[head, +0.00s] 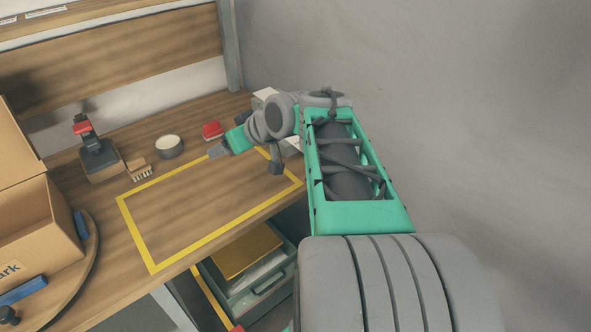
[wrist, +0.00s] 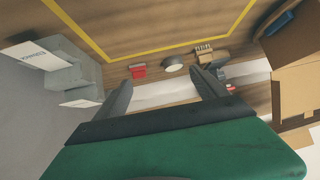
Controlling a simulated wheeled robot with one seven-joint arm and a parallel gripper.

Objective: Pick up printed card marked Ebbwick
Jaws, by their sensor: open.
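My gripper (head: 217,151) is open and empty above the back part of the workbench. In the wrist view its two grey fingers (wrist: 161,77) stand well apart with nothing between them. A white printed card (wrist: 36,55) with dark lettering sits at a grey stepped holder (wrist: 72,72) at the left of the wrist view. The lettering is too small and slanted to read surely, so I cannot tell if it says Ebbwick. A second white card or label (wrist: 80,103) is lower on that holder. In the head view my arm mostly hides this holder.
A yellow-taped rectangle (head: 137,232) on the bench is clear. Behind it are a red block (head: 212,130), a round tin (head: 169,147), a brush (head: 138,169) and a red-topped tool (head: 95,148). A cardboard box (head: 50,240) stands on a turntable (head: 88,262) at left. An open drawer (head: 270,285) is below.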

